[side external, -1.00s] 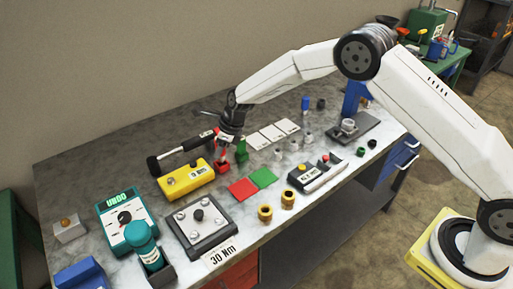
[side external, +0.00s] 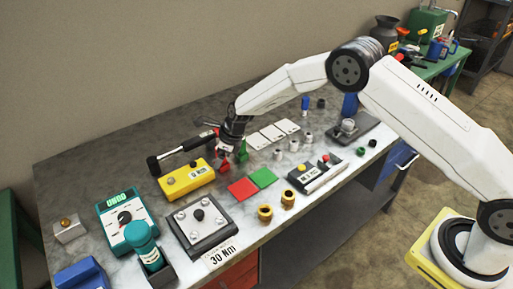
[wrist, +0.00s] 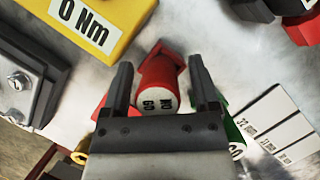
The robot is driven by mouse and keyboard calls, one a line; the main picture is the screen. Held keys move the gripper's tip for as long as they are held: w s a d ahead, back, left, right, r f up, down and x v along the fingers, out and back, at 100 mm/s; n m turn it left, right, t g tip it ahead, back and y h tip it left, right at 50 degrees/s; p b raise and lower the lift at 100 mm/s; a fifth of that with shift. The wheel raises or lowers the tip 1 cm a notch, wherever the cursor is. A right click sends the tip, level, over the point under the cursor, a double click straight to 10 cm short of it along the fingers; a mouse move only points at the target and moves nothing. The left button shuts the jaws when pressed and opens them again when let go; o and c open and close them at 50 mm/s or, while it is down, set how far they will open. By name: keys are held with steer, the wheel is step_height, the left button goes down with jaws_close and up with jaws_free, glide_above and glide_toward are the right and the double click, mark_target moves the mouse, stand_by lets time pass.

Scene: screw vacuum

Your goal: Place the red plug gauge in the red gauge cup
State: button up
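The red plug gauge (wrist: 157,98), its white end marked NO GO, shows in the wrist view between the two fingers of my gripper (wrist: 160,75). The fingers look apart, one on each side of it, and I see no clear contact. In the side view my gripper (side external: 231,147) is low over the table, and the red plug gauge (side external: 223,166) shows just below it. A wider red part adjoins the gauge's far end in the wrist view; I cannot tell whether it is a cup. A flat red square (side external: 243,188) lies nearby.
A green gauge (wrist: 236,140) stands close on the right in the wrist view. The yellow box (side external: 186,178), the torque wrench (side external: 180,150) and the white cards (side external: 272,133) surround the gripper. A green square (side external: 262,178) adjoins the red one.

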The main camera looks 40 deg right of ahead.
steer(key=shift+r, duration=0.15)
steer(key=v, duration=1.2)
stand_by(0.3)
stand_by(0.6)
steer(key=s+d+n+h, duration=0.1)
steer(key=s+d+n, duration=0.2)
steer(key=s+n, duration=0.6)
steer(key=s+d+r+n+h, duration=0.1)
steer(key=s+d+n, duration=0.3)
steer(key=s+n, duration=0.5)
steer(key=s+d+n+h, duration=0.1)
steer(key=s+d+n, duration=0.3)
steer(key=s+n, duration=0.5)
steer(key=shift+s+d+r+g, duration=0.15)
steer(key=shift+s+r+g, duration=0.2)
steer(key=shift+s, duration=0.7)
